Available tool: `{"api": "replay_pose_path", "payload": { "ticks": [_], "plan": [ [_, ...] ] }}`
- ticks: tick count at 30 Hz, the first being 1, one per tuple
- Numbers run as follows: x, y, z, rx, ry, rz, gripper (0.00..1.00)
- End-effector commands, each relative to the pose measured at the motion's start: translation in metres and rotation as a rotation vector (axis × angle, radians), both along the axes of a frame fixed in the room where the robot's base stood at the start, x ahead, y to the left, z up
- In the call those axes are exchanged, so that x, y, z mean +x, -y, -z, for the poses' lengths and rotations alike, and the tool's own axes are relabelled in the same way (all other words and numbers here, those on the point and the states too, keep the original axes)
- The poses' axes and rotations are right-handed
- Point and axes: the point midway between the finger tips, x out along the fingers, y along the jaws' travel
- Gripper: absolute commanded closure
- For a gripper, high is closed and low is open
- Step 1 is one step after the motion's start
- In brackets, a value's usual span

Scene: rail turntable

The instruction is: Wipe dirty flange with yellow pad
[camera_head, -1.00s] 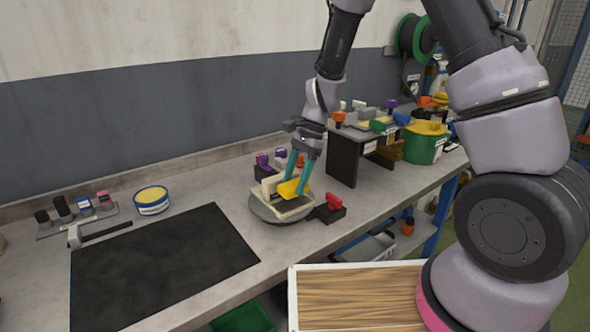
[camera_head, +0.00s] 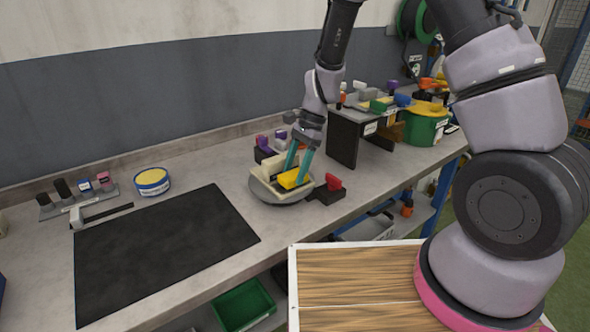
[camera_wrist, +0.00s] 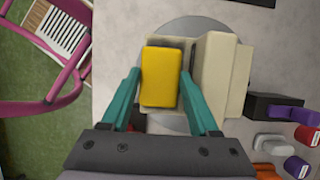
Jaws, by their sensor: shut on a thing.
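The yellow pad (camera_wrist: 161,76) is held between the teal fingers of my gripper (camera_wrist: 159,88). It also shows in the head view (camera_head: 290,180), low over the cream part. That cream part (camera_wrist: 216,75), which looks like the flange, has a raised block and a flatter section, and sits on a round grey turntable (camera_head: 270,197). A dark smudge (camera_wrist: 181,42) shows on the flatter section beside the pad. The pad covers much of that section, and I cannot tell whether it touches it. My gripper (camera_head: 296,172) is shut on the pad.
A black holder with a red piece (camera_head: 331,184) stands close right of the turntable. Purple and white pieces (camera_head: 268,145) stand behind it. A black mat (camera_head: 160,250) and a yellow-topped tin (camera_head: 152,180) lie left. A dark raised stand (camera_head: 345,140) is at the right.

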Motion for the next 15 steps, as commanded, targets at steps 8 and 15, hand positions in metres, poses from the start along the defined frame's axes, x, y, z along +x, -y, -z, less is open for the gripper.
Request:
{"api": "replay_pose_path", "payload": {
  "ticks": [8,15],
  "plan": [
    [0.0001,0.0002,0.0041,0.0,0.0,0.0,0.83],
    [0.0,0.0001,0.0087,0.0,0.0,0.0,0.83]
  ]
}}
